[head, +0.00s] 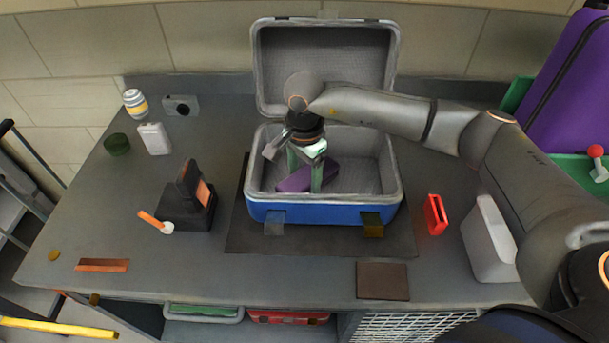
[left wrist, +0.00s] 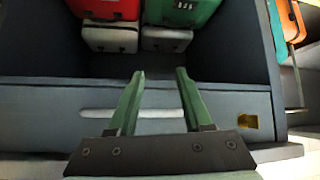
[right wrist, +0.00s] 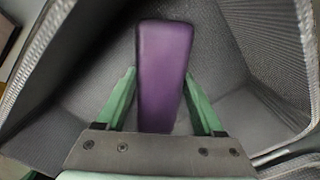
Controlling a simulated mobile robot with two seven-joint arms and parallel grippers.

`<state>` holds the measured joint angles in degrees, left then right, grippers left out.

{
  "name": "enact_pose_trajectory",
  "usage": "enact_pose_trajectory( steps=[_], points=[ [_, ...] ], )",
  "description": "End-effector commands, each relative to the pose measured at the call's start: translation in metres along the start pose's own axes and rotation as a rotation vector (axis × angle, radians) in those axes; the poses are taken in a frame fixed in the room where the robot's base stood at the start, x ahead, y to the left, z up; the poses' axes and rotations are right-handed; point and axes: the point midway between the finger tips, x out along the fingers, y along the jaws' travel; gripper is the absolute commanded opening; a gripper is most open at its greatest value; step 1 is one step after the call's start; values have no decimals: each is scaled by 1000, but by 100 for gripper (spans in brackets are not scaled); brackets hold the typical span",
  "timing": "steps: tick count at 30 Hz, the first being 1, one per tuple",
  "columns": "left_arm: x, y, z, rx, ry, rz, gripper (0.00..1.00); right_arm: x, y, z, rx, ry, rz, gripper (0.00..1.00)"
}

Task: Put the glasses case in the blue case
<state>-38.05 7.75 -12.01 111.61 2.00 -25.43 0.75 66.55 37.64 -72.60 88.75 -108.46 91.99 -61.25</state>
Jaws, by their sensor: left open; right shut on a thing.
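The glasses case is purple and long; in the head view the glasses case (head: 296,180) is inside the open blue case (head: 330,211), toward its left side. My right gripper (head: 316,186) reaches down into the blue case and is shut on the glasses case. In the right wrist view the glasses case (right wrist: 163,70) lies between the green fingers (right wrist: 160,92), with the grey lining around it. I cannot tell if it touches the floor of the case. My left gripper (left wrist: 155,75) is open and empty, seen only in the left wrist view, before a shelf under the table.
The blue case's lid (head: 325,60) stands open at the back. A red object (head: 436,214) and a white bin (head: 487,240) stand to the right. A black stand (head: 187,205), a jar (head: 135,103) and a camera (head: 180,105) are on the left.

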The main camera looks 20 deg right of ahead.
Motion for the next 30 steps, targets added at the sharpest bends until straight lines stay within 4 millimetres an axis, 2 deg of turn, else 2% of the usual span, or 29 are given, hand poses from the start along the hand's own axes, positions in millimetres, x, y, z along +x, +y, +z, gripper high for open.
enact_pose_trajectory(
  steps=[1,9,19,23,30],
  points=[
    [2,0,0,1,1,0,50,2,0,0,0,0,0,71],
    [3,-1,-6,3,10,0,50,1,0,0,0,0,0,99],
    [-1,0,-9,3,11,0,50,-5,0,0,0,0,0,99],
    [0,0,-5,2,8,1,50,-25,-1,0,-1,1,-4,99],
    [0,1,1,0,-2,2,50,-78,-1,0,-1,2,-5,99]
  ],
)
